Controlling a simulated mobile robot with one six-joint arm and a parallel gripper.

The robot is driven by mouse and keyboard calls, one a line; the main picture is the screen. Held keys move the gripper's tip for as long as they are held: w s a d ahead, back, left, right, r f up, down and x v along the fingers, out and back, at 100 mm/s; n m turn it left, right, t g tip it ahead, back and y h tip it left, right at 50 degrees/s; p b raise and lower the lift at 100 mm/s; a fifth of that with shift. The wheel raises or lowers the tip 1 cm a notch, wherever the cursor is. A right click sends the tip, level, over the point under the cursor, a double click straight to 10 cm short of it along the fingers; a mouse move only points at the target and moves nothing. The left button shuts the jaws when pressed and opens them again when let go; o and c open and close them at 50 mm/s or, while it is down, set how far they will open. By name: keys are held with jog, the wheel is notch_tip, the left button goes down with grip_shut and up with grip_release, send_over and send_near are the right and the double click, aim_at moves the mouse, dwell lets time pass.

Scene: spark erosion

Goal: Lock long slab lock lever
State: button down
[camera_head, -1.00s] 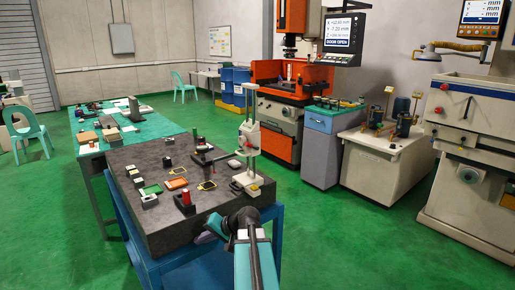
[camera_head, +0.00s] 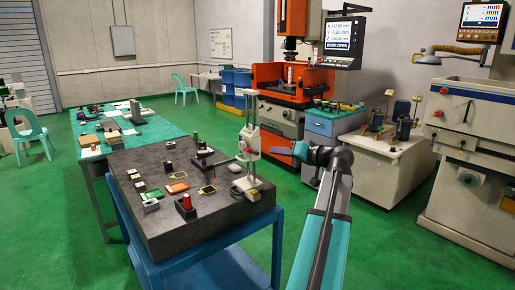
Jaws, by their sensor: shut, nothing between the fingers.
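The dark granite slab (camera_head: 165,220) sits on a blue stand. A tall pale height gauge (camera_head: 250,140) stands upright near its right edge, on a light base (camera_head: 255,188). I cannot pick out a lock lever for certain at this size. My gripper (camera_head: 273,151) is shut and empty. It points left, just to the right of the gauge column in the picture. I cannot tell whether it touches the column. My arm reaches up to it from the lower right.
Small parts, an orange tray (camera_head: 177,187) and a red-topped cylinder (camera_head: 187,202) lie on the slab. A green-topped table (camera_head: 150,130) is behind left. An orange machine (camera_head: 300,85) and a blue-grey cabinet (camera_head: 325,155) stand behind. Green floor is free at right.

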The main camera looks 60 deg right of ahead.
jog(key=s+r, duration=0.1)
jog(key=s+d+r, duration=0.1)
jog(key=shift+d+r+h, duration=0.1)
jog(key=shift+r+h, duration=0.2)
jog(key=shift+w, duration=0.2)
jog(key=p, duration=0.3)
send_near(252, 151)
jog(key=w+d+r, duration=0.2)
jog(key=w+r, duration=0.1)
jog(key=r, duration=0.1)
jog(key=w+f, duration=0.1)
jog(key=w+f+p, duration=0.1)
jog(key=w+f, duration=0.1)
jog(key=shift+w+a+f+p, duration=0.25)
jog(key=shift+a+p, duration=0.05)
jog(key=shift+p, duration=0.1)
jog(key=shift+f+b, duration=0.15)
jog(key=shift+b, duration=0.15)
